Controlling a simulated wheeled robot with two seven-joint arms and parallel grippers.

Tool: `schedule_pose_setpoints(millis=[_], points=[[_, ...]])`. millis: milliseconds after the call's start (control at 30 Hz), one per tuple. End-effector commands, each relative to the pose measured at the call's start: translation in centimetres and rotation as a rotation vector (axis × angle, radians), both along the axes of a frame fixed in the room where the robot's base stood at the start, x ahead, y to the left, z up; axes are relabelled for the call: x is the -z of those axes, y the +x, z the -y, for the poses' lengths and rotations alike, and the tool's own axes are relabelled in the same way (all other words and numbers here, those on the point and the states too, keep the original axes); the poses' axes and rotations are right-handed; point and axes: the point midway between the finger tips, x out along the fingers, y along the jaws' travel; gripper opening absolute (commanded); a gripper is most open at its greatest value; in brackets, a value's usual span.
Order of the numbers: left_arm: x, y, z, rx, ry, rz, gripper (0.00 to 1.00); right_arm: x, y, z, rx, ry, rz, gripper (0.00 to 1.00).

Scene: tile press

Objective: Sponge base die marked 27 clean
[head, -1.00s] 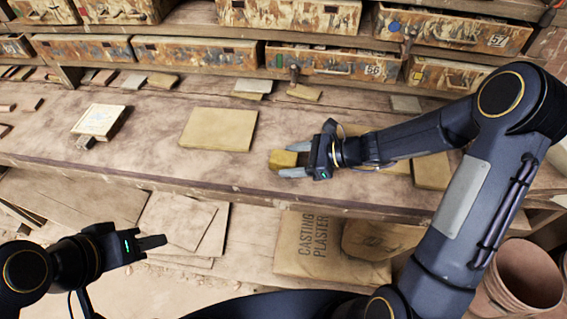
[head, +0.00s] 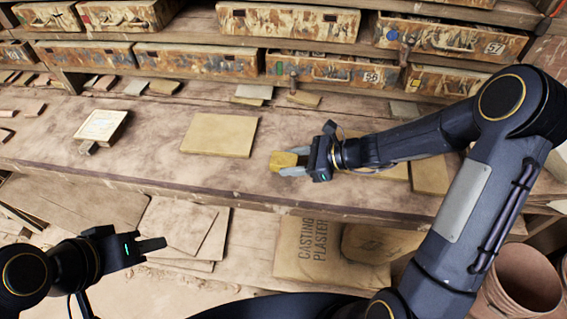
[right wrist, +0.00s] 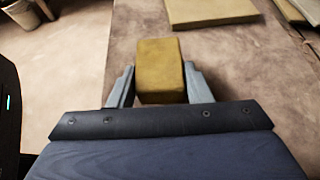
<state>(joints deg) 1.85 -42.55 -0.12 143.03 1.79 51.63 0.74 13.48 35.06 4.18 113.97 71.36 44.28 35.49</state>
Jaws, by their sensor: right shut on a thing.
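A yellow-brown sponge block (head: 284,161) is between the fingers of my right gripper (head: 292,163), which is shut on it above the bench front. In the right wrist view the sponge (right wrist: 160,68) stands out past both fingertips. A pale framed block (head: 102,125) lies on the bench at the left, with a small dark piece at its near corner. I cannot read a 27 on it or anywhere else. My left gripper (head: 152,245) is in front of the bench, low left, apart from everything; its finger opening is not clear.
A flat tan board (head: 219,135) lies on the bench between the framed block and the sponge. More flat boards (head: 430,174) lie partly behind my right arm. Drawers marked 56 and 57 (head: 455,38) stand behind. A plaster bag (head: 315,247) and a bucket (head: 522,283) are below.

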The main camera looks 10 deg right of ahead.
Motion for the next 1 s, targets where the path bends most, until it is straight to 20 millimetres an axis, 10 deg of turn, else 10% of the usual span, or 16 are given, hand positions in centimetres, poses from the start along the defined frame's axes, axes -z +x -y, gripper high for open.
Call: schedule_pose_setpoints(millis=[800, 1000], points=[[-3.6, 0.0, 0.0, 0.0, 0.0, 0.0, 0.36, -4.3, 0.0, 0.0, 0.0, 0.0, -0.001, 0.25], [-7.4, 0.0, 0.0, 0.0, 0.0, 0.0, 0.36, -6.5, 1.0, 4.2, 0.109, 0.005, -0.006, 0.25]])
